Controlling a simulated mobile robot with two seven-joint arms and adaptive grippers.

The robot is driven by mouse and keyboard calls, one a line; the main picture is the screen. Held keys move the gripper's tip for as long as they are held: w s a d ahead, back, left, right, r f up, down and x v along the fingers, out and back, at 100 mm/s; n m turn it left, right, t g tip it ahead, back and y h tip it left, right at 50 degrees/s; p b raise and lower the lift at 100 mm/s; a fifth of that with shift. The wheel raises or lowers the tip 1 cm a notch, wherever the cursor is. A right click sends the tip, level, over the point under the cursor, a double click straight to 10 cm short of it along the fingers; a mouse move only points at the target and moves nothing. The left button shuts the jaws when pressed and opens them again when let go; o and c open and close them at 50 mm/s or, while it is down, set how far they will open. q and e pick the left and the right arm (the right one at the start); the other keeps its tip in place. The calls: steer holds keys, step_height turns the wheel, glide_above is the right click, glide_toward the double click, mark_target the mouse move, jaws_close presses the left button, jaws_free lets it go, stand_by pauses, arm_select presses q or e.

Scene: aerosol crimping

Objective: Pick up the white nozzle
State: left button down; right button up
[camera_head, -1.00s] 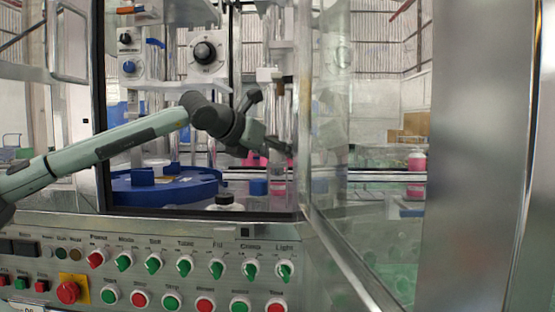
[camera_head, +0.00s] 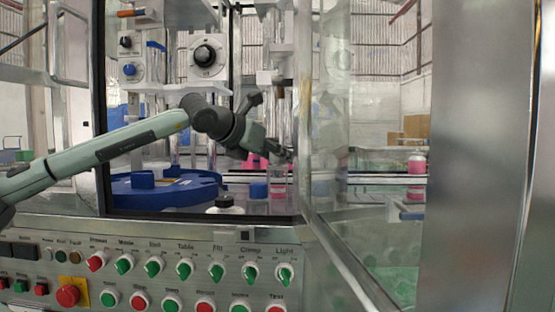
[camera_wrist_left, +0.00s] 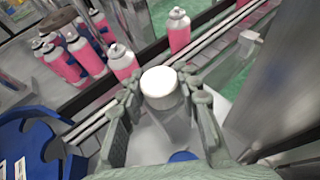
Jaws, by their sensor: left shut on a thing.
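My left gripper (camera_head: 284,154) reaches through the machine's open front. In the left wrist view, its two fingers (camera_wrist_left: 168,100) are on either side of a round white-topped piece, which I take to be the white nozzle (camera_wrist_left: 160,82). The gripper is shut on it. The lower part of this piece is greyish and partly hidden by the fingers. In the head view I cannot make out the nozzle at the fingertips. My right gripper is in neither current view.
A blue round table (camera_head: 165,192) is left of the gripper. Several pink cans (camera_wrist_left: 85,55) stand behind a conveyor rail, one (camera_wrist_left: 179,30) apart. A clear door panel (camera_head: 350,150) is close on the right. The switch panel (camera_head: 150,270) lies below the opening.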

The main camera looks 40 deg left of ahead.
arm_select(q)
steer(key=shift+r, duration=0.4)
step_height(320, 180, up, 3)
steer(key=shift+f+p, duration=0.1)
steer(key=shift+p, duration=0.85)
steer(key=shift+s+a+r, duration=0.1)
steer(key=shift+a+r, duration=0.05)
steer(key=shift+r, duration=0.15)
arm_select(e)
steer(key=a+x, duration=0.1)
steer(key=x, duration=0.4)
arm_select(q)
steer(key=s+a+r+b, duration=0.2)
steer(key=s+a+r, duration=0.4)
steer(key=s+a, duration=0.1)
steer(key=shift+s+a+r+b, duration=0.3)
steer(key=shift+a+r, duration=0.05)
steer(key=shift+a, duration=0.35)
arm_select(e)
steer(key=d+v, duration=0.1)
steer(key=v, duration=0.5)
steer(key=shift+s+d, duration=0.15)
steer(key=shift+s, duration=0.05)
